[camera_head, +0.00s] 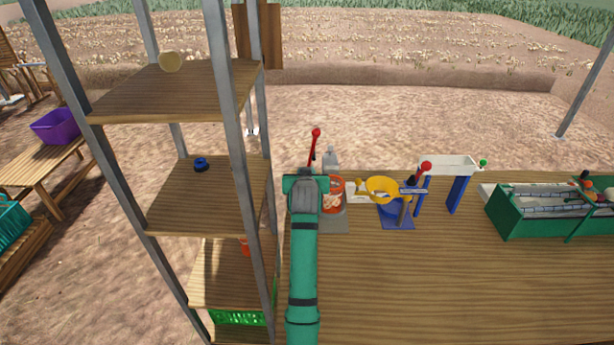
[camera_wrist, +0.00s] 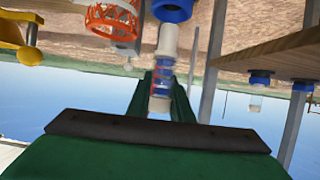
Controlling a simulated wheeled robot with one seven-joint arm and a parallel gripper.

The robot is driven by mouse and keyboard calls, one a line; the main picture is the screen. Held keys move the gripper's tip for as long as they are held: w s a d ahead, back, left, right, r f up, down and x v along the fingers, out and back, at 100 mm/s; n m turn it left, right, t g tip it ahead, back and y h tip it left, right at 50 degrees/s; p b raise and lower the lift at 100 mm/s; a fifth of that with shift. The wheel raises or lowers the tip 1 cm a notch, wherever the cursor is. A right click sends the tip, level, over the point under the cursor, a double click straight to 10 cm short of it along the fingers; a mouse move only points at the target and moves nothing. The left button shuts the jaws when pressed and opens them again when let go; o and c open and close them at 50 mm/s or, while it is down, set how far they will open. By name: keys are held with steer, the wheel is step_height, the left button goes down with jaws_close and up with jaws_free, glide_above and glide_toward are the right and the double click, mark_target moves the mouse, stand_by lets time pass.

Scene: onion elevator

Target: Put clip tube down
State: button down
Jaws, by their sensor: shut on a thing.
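The clip tube (camera_wrist: 166,42) is a narrow pale tube with a blue and red part, seen in the wrist view. My gripper (camera_wrist: 161,92) is shut on it, with green fingers on both sides of its lower part in the picture. A blue ring-shaped piece (camera_wrist: 172,10) shows at the tube's upper end; I cannot tell whether they touch. In the head view my green arm hides the gripper and the tube. The arm's end is over the left part of the table (camera_head: 430,270), beside an orange-red mesh holder (camera_head: 334,192).
A wooden shelf rack (camera_head: 205,190) with metal posts stands close on the left. A blue ring-shaped object (camera_head: 201,164) lies on its middle shelf. A yellow funnel (camera_head: 382,188) on a blue stand is to the right, with a green bin (camera_head: 515,222) farther right. The table's front middle is clear.

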steer(key=shift+s+f, duration=0.1)
steer(key=shift+f, duration=0.45)
steer(key=shift+d+f, duration=0.2)
steer(key=shift+f, duration=0.25)
steer(key=c, duration=1.6)
jaws_free()
steer(key=shift+s+a, duration=0.1)
steer(key=shift+r, duration=0.1)
